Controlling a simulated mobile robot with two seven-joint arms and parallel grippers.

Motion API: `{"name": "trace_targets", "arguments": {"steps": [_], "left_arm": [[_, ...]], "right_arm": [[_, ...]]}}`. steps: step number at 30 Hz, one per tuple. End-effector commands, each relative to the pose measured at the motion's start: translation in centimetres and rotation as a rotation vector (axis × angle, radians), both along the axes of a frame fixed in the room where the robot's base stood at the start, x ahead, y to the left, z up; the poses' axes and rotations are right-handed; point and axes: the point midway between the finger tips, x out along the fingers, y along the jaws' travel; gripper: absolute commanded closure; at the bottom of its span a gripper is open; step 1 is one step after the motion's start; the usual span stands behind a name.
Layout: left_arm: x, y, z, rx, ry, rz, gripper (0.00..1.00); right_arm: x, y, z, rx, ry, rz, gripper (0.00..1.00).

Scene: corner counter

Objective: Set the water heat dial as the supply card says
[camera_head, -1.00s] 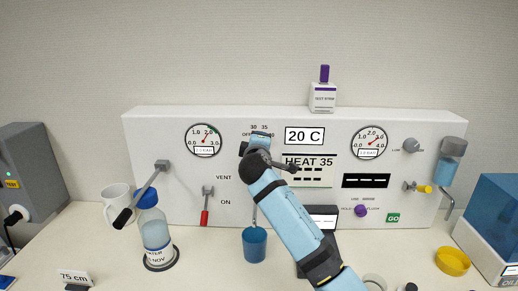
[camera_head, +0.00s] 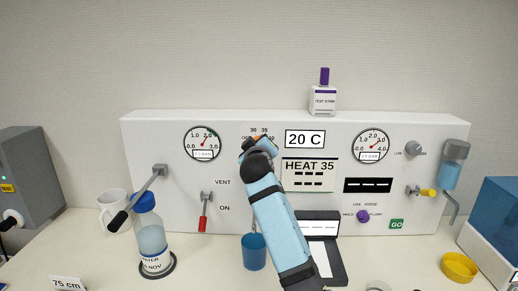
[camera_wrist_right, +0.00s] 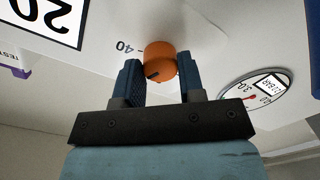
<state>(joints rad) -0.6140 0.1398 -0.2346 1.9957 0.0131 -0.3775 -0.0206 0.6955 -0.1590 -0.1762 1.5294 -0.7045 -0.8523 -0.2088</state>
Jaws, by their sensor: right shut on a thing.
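The water heat dial is an orange knob (camera_wrist_right: 160,58) on the white panel, with a dark mark on its face. A "40" label is beside it in the wrist view. In the head view my right gripper (camera_head: 260,145) covers most of the dial; "30" and "35" show above it. My right gripper (camera_wrist_right: 158,80) is shut on the dial, one finger on each side. Which number the dial points to cannot be told. The supply card (camera_head: 308,186) on the panel reads "HEAT 35". The display (camera_head: 305,139) above it reads "20 C". My left gripper is not in view.
Gauges flank the dial (camera_head: 203,144) and display (camera_head: 372,145). A lever (camera_head: 150,185) juts out above a water bottle (camera_head: 151,240). A purple-capped bottle (camera_head: 323,100) stands on the panel top.

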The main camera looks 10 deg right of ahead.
Motion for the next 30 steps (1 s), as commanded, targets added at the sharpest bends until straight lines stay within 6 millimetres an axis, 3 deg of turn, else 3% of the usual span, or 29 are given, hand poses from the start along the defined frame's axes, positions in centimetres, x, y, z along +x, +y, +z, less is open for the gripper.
{"name": "trace_targets", "arguments": {"steps": [14, 15, 18, 30], "left_arm": [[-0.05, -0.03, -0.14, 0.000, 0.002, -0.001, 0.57], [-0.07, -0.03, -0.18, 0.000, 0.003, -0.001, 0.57], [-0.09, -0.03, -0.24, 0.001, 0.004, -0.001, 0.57], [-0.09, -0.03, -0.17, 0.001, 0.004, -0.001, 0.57]], "right_arm": [[0.00, 0.01, 0.02, 0.013, -0.004, 0.000, 0.88], [0.00, 0.01, 0.02, 0.013, -0.004, 0.000, 0.57], [0.00, 0.01, 0.02, 0.012, -0.004, 0.000, 0.38], [0.03, -0.05, 0.05, 0.012, -0.004, 0.000, 0.38]]}}
